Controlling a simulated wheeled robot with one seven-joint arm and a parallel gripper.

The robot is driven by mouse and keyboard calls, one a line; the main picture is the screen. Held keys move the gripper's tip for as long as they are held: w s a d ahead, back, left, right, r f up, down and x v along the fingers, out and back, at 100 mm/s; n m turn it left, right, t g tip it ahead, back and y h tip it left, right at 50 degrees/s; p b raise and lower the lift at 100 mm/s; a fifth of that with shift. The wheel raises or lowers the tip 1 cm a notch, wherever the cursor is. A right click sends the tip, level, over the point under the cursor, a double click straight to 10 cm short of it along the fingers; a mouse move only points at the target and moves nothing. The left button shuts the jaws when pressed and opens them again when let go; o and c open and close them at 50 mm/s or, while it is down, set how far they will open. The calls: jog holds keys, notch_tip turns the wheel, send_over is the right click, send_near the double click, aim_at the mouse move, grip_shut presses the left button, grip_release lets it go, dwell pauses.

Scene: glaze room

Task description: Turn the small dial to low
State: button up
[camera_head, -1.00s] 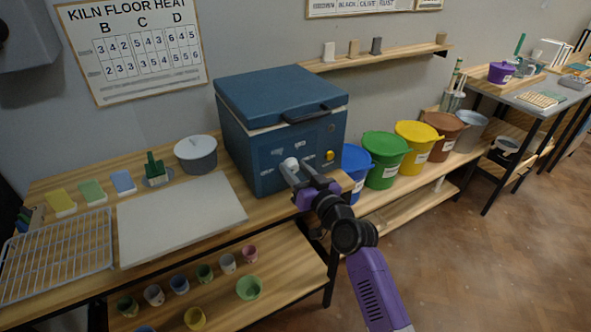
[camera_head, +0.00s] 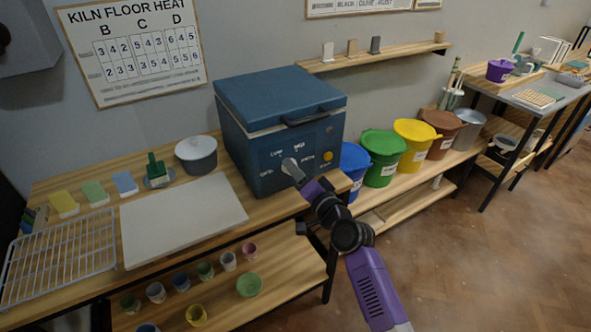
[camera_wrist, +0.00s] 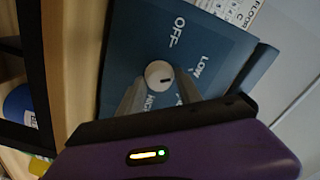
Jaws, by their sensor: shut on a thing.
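The small dial (camera_wrist: 158,74) is a round, pale knob on the front panel of the blue kiln (camera_head: 278,110). A dark pointer mark on its face points right and slightly down in the wrist view, between the word LOW (camera_wrist: 198,66) and a partly hidden label below it. The word OFF (camera_wrist: 178,30) is above the dial, and HIGH is partly covered by a finger. My gripper (camera_wrist: 160,86) is shut on the dial, one finger on each side. In the head view my gripper (camera_head: 290,167) is at the panel and mostly hides the dial.
A blue bucket (camera_head: 354,165) and a green bucket (camera_head: 383,150) stand to the right. A pale board (camera_head: 183,217) and a lidded grey pot (camera_head: 197,154) are left of the kiln.

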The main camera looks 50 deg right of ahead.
jog(key=shift+m, duration=0.3)
dwell(0.4)
jog(key=o, duration=1.2)
jog(key=shift+s, duration=0.1)
jog(key=shift+v, duration=3.85)
